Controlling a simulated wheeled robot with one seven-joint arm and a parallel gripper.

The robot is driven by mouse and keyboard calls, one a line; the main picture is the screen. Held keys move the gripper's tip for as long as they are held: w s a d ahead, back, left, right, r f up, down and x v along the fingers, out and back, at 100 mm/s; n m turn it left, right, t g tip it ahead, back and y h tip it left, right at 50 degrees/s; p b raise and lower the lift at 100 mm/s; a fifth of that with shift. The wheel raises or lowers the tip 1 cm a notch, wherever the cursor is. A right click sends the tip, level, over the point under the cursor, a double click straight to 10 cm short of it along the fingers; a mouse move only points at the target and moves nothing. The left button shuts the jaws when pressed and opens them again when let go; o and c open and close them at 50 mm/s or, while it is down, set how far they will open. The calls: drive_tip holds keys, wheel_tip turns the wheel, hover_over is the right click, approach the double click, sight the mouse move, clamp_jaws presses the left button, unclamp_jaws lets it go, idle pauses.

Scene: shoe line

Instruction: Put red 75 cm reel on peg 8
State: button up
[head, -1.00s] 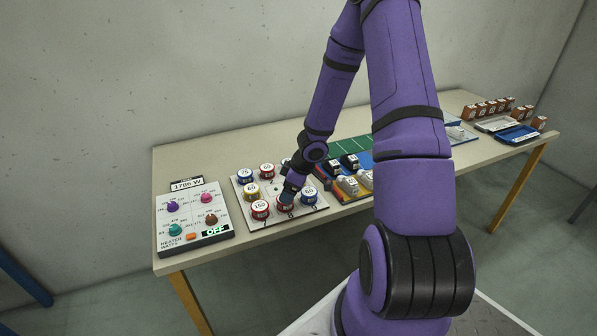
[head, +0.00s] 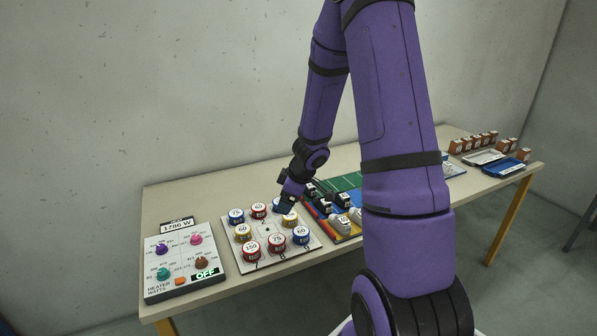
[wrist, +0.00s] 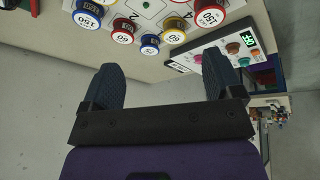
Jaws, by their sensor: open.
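The red 75 reel (head: 276,242) sits in the middle of the front row on the white peg board (head: 232,262), by the mark that reads as 8. It looks flat and upright, with a red reel marked 150 (head: 251,249) on its left and a blue reel (head: 301,236) on its right. My gripper (head: 285,203) is above the back right part of the board, apart from the red 75 reel. In the wrist view my gripper (wrist: 162,70) has its fingers spread with nothing between them. The board's back row shows beyond the fingertips.
Other reels fill the board's edges: a blue one (head: 236,216), a red 60 (head: 258,210) and yellow ones (head: 243,233). The board's centre is free of reels. A heater panel (head: 180,268) stands left; dark and white blocks (head: 342,199) stand right.

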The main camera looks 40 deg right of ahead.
drive_tip(key=s+a+r+m+t+h, duration=0.1)
drive_tip(key=s+r+m+h, duration=0.15)
drive_tip(key=r, duration=0.85)
drive_tip(key=s+a+r+m+t+h, duration=0.1)
drive_tip(key=s+a+r+m+h, duration=0.2)
drive_tip(key=r, duration=0.8)
drive_tip(key=s+a+r+m+y, duration=0.1)
drive_tip(key=s+a+r+y, duration=0.1)
drive_tip(key=s+a, duration=0.4)
drive_tip(key=s+a+r+m+g+y, duration=0.1)
drive_tip(key=s+a+r, duration=0.4)
drive_tip(key=s, duration=0.8)
drive_tip(key=shift+a+r+y, duration=0.15)
drive_tip(key=shift+a+y, duration=0.3)
drive_tip(key=shift+a, duration=0.35)
